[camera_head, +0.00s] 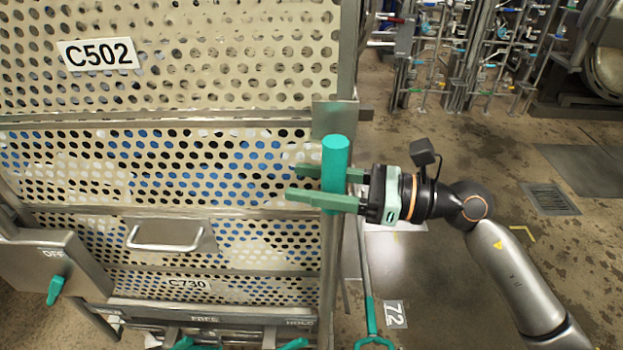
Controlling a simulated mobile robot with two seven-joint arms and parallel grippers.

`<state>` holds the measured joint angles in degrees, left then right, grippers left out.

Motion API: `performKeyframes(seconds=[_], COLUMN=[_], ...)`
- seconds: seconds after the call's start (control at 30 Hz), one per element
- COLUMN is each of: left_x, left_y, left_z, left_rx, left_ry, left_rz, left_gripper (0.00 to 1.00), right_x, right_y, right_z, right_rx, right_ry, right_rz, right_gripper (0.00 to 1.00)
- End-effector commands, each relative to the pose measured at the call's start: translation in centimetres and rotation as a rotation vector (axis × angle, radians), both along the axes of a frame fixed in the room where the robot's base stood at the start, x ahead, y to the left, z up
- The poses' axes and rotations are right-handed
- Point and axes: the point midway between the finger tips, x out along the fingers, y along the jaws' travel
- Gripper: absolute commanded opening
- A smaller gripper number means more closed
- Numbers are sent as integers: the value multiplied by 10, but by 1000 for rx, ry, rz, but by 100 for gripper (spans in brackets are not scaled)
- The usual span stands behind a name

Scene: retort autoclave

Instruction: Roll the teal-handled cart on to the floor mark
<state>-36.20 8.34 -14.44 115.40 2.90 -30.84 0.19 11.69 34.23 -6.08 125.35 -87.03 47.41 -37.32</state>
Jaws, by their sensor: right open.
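The cart (165,118) fills the left half of the head view, a tall frame of perforated cream panels with a C502 plate on top and C730 lower down. A vertical teal handle (335,165) stands at its right edge. My right gripper (305,184) has its two green fingers on either side of this handle, with the tips past it; it is open, and I cannot tell if either finger touches. A yellow corner mark (523,234) lies on the floor to the right, partly hidden by my right arm. My left gripper is not in view.
A floor drain grate (550,199) lies at the right. A rack of pipes and valves (455,55) stands at the back. A plate marked 72 (394,314) and a teal-ended rod (368,300) are beside the cart. Open wet floor lies right of the cart.

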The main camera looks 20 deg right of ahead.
Motion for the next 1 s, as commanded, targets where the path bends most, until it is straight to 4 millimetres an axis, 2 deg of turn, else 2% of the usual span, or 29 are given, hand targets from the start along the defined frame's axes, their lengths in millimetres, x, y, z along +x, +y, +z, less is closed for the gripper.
performKeyframes(seconds=[0.07, 0.53, 1.0], left_x=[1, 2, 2], left_y=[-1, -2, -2], left_z=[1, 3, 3], left_rx=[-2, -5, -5], left_ry=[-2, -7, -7], left_rz=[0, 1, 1], left_gripper=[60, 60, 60], right_x=[0, 0, 0], right_y=[0, 0, 0], right_z=[0, 0, 0], right_rx=[0, 0, 0], right_ry=[0, 0, 0], right_rz=[0, 0, 0], right_gripper=[53, 0, 0])
